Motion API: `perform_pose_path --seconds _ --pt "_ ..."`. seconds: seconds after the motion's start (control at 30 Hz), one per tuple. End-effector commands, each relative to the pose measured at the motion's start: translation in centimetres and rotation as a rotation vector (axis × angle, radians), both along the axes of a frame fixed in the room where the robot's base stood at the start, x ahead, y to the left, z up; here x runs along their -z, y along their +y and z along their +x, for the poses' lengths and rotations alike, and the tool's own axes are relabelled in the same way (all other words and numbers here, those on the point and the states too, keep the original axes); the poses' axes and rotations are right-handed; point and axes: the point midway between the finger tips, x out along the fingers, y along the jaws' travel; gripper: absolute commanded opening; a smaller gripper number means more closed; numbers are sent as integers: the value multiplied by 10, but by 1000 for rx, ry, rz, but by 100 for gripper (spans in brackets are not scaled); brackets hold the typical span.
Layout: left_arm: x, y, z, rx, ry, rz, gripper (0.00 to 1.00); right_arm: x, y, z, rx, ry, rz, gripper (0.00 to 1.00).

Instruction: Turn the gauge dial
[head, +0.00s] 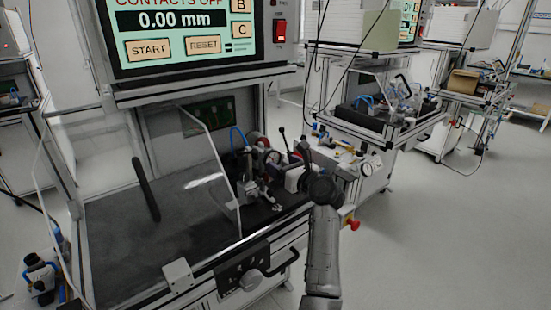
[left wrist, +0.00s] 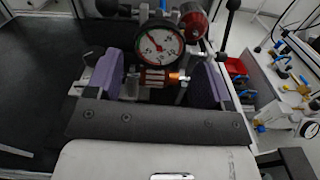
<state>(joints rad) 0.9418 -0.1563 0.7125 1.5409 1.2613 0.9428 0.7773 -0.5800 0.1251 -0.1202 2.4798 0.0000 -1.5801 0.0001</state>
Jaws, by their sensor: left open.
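The gauge dial (left wrist: 157,43) has a white round face with green and red marks, in a dark rim; it faces the left wrist camera. In the head view the gauge dial (head: 272,157) is small, on the fixture in the bench. My left gripper (left wrist: 155,75) is open, its two purple-padded fingers apart on either side of the fixture just below the dial. I cannot tell whether they touch anything. In the head view my left gripper (head: 286,172) is beside the fixture, partly hidden by my arm. My right gripper is not in view.
A screen (head: 180,35) above the bench reads 0.00 mm. A clear guard (head: 195,150) stands over the dark bench top (head: 140,235). A red cylinder (left wrist: 194,18) and a black-knobbed lever (left wrist: 232,5) are close to the dial. Another gauge (head: 367,169) is on the cart at right.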

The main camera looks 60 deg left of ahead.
Motion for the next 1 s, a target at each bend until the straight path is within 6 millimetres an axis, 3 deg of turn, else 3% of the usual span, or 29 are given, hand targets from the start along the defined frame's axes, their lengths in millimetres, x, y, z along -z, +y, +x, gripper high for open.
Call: perform_pose_path --seconds 0.2,0.4,0.63,1.0 --pt "-1 -45 4 2 1 -2 74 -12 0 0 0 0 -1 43" --pt "-1 -73 7 1 1 0 74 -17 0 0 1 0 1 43" --pt "0 -88 8 0 -1 -1 74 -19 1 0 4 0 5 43" --pt "0 -90 8 -1 -1 0 74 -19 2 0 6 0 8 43"
